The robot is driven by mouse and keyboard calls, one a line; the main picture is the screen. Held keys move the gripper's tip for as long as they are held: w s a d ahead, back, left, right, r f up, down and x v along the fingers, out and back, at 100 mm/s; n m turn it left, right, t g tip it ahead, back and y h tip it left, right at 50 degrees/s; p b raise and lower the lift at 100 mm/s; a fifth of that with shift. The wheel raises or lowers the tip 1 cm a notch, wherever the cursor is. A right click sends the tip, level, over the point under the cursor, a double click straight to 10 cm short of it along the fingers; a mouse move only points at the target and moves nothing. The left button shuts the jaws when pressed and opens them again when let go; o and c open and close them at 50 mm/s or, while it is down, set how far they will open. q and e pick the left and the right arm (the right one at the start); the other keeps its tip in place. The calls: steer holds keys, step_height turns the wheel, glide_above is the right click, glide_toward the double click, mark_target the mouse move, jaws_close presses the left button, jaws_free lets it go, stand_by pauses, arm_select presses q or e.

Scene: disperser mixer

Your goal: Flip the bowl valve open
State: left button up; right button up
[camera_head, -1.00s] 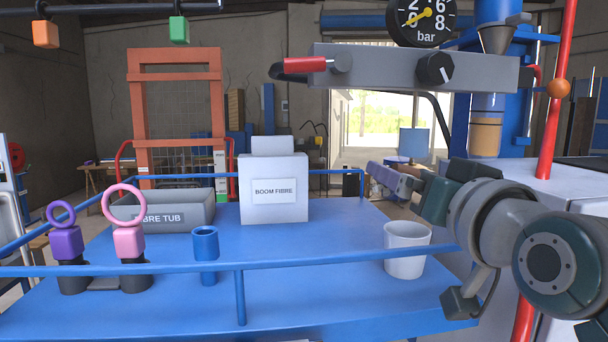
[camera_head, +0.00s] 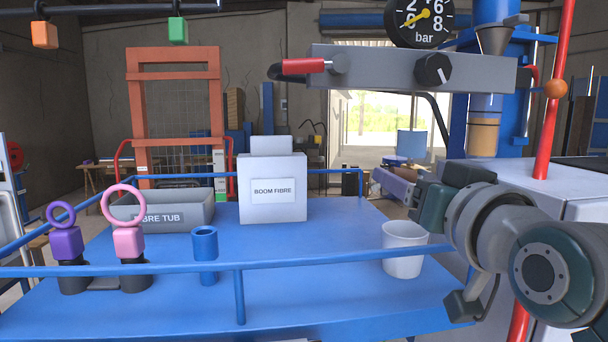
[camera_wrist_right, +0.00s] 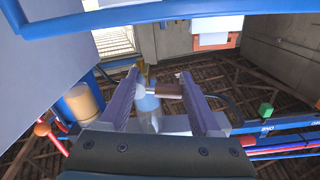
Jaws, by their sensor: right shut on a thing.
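In the head view I cannot make out this valve. My left gripper is not in view.
A grey panel (camera_head: 400,70) with a red lever (camera_head: 303,66) and black knob (camera_head: 434,69) hangs above. The blue table (camera_head: 310,240) has a rail and holds a white cup (camera_head: 404,252), a blue cup (camera_head: 204,257) and a fibre box (camera_head: 273,208).

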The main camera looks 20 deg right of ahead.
steer(key=shift+d+f+n, duration=0.1)
steer(key=shift+n, duration=0.7)
steer(key=shift+f+n, duration=0.2)
steer(key=shift+n, duration=0.2)
steer(key=o, duration=1.4)
arm_select(q)
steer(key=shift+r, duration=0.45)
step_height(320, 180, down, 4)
steer(key=b, duration=0.4)
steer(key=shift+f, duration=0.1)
arm_select(e)
steer(key=v, duration=1)
